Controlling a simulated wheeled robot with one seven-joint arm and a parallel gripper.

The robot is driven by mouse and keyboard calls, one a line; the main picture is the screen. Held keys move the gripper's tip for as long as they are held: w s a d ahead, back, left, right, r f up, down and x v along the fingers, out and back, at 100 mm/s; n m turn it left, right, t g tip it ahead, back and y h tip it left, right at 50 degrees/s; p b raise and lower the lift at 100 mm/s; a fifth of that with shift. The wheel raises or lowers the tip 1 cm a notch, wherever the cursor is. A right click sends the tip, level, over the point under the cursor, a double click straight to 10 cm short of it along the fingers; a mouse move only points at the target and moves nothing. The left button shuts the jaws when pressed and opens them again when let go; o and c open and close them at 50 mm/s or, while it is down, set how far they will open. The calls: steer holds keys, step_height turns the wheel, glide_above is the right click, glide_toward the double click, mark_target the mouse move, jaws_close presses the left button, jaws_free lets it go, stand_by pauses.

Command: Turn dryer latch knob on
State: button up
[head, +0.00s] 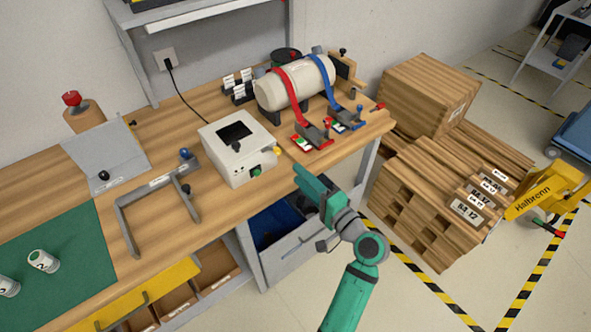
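A white box (225,153) with a dark window on its top stands on the wooden bench; it looks like the dryer. A small green knob (256,171) sits on its front, and a dark knob (237,147) sits near the front top edge. I cannot tell which one is the latch knob or how it is set. My gripper (299,175) is green and hangs in front of the bench edge, to the right of the box and apart from it. Its fingers point left and up toward the box. Their gap is not clear, and nothing shows held.
A cream tank (281,91) with red and blue straps stands right of the box. A grey metal frame (127,220) and a tilted grey plate (88,163) are to its left. An open drawer (290,264) is below my gripper. Wooden crates (422,190) stand at right.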

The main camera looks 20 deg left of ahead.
mark_target(279, 153)
steer(key=shift+s+d, duration=0.15)
steer(key=shift+d, duration=0.05)
steer(key=w+a+n, duration=0.2)
steer(key=n, duration=0.4)
steer(key=w+a+n, duration=0.2)
steer(key=a+n, duration=0.1)
steer(key=n, duration=0.3)
steer(key=w+a+n, duration=0.2)
steer(key=n, duration=0.5)
steer(key=shift+w+a+r, duration=0.2)
steer(key=shift+a+r, duration=0.05)
steer(key=shift+a, duration=0.15)
jaws_close()
